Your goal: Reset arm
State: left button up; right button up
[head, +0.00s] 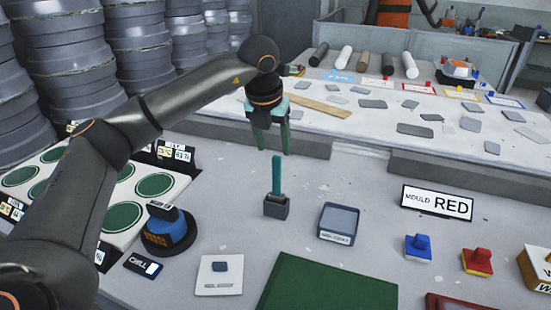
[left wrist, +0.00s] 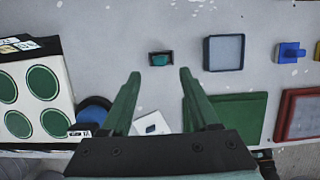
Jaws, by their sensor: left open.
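My left arm comes in from the left of the head view and reaches over the table (head: 330,180). My left gripper (head: 272,150) is open and empty, with its green fingers pointing down. In the left wrist view, the open fingers (left wrist: 160,74) stand apart with nothing between their tips. A teal upright stick (head: 276,174) stands in a small dark holder (head: 276,206), below the gripper and apart from it. The holder shows just beyond the fingertips in the left wrist view (left wrist: 160,58). My right gripper is not in view.
A grey tray (head: 338,222), blue block (head: 417,246), red block (head: 477,260), green board (head: 325,288) and "MOULD RED" sign (head: 437,203) are on the table. A blue-and-black round device (head: 168,232) and green-disc panel (head: 120,217) are left. Behind is a raised bench (head: 350,115) with grey pieces.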

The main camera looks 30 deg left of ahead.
pick_arm(q)
jog(key=shift+v, duration=1.05)
